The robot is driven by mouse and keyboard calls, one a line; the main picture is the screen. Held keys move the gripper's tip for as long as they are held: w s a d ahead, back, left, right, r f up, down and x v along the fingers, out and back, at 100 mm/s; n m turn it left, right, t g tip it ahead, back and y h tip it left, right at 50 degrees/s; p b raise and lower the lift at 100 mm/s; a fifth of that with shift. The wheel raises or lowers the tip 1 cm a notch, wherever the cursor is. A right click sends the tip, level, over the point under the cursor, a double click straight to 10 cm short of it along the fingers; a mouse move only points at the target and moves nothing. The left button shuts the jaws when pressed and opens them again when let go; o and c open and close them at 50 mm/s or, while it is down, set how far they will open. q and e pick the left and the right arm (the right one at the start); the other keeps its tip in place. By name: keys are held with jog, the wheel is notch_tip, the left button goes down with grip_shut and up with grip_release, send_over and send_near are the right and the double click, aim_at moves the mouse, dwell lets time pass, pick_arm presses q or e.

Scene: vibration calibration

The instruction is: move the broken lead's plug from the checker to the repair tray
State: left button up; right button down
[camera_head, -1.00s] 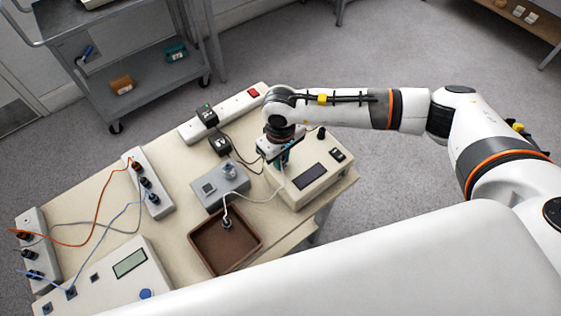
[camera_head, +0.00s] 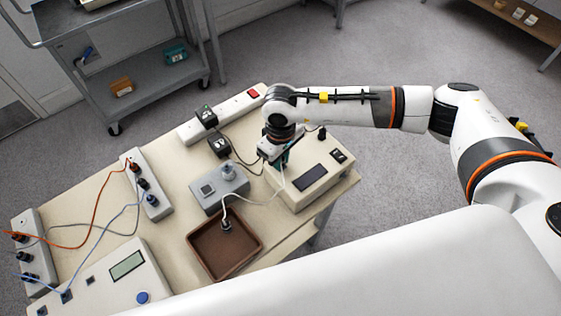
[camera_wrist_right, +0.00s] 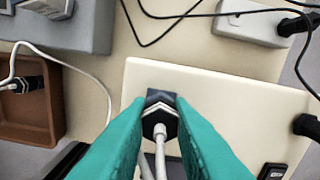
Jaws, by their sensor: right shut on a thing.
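My right gripper (camera_head: 281,161) is over the left part of the cream checker (camera_head: 304,197). In the right wrist view its teal fingers (camera_wrist_right: 160,115) are shut on a dark plug (camera_wrist_right: 157,124) with a white lead. The plug is over the checker's top (camera_wrist_right: 225,95); I cannot tell whether it is still seated. Another dark plug (camera_head: 227,225) on a white lead lies in the tray, also seen in the wrist view (camera_wrist_right: 24,84). My left gripper is not in view.
A white power strip (camera_head: 240,106) with black adapters (camera_head: 206,116) and black cables lies behind. Orange and blue leads join strips at left (camera_head: 147,180). The tray's floor is mostly bare.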

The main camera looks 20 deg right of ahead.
jog(key=shift+n+b, duration=1.95)
jog(key=shift+n, duration=0.05)
dwell(0.3)
jog(key=shift+n+b, duration=1)
jog(key=shift+b, duration=0.5)
dwell(0.5)
jog(key=c, duration=1.2)
grip_release()
jog(key=shift+c, duration=0.5)
jog(key=shift+m, duration=0.4)
jog(key=shift+m+b, duration=0.75)
jog(key=shift+m, duration=0.35)
